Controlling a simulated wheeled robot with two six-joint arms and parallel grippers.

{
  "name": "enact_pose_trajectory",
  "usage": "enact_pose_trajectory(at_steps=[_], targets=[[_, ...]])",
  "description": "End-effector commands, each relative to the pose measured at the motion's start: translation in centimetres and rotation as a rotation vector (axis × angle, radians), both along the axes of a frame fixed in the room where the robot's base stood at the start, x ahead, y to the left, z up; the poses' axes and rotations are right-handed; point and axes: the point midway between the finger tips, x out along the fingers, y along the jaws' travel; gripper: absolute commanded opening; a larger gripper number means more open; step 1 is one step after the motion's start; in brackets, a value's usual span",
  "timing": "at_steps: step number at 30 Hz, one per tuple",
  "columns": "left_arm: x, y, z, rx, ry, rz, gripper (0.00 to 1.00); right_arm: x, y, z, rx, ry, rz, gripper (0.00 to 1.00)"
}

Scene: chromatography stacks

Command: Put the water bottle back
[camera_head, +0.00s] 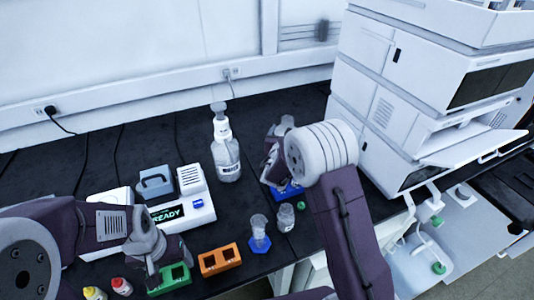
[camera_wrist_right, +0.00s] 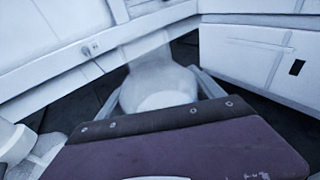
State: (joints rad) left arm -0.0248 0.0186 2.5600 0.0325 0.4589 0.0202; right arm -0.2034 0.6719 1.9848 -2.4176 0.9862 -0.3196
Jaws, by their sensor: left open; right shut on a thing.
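My right gripper (camera_head: 270,158) is shut on a pale translucent bottle (camera_wrist_right: 158,72), which I take to be the water bottle. The bottle stands large and blurred between the fingers in the right wrist view. In the head view my right wrist hides most of it, and I cannot tell whether it touches the bench. My left gripper (camera_head: 150,262) is open and low at the front left, near the green block.
A READY device (camera_head: 200,215) is behind my left gripper. Green (camera_head: 172,279) and orange (camera_head: 220,260) blocks, a cylinder (camera_head: 258,228), a clear bottle (camera_head: 285,218) and a green cap (camera_head: 301,206) lie in front. The chromatography stack (camera_head: 400,90) stands at right. Bench between device and wall is fairly clear.

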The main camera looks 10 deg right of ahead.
Motion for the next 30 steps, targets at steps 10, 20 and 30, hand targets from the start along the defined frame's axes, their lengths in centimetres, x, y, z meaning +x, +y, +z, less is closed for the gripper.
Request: enact_pose_trajectory(at_steps=[10, 20, 30], targets=[[0.0, 0.0, 0.3, 0.000, 0.000, 0.000, 0.71, 5.9, 5.0, -4.4, 0.000, -0.005, 0.001, 0.04], [0.0, 0.0, 0.2, 0.000, 0.000, 0.000, 0.71, 6.4, 5.5, -6.7, -0.003, -0.001, 0.000, 0.04], [0.0, 0.0, 0.1, 0.000, 0.000, 0.000, 0.71, 6.5, 5.5, -8.8, -0.001, -0.006, 0.000, 0.04]])
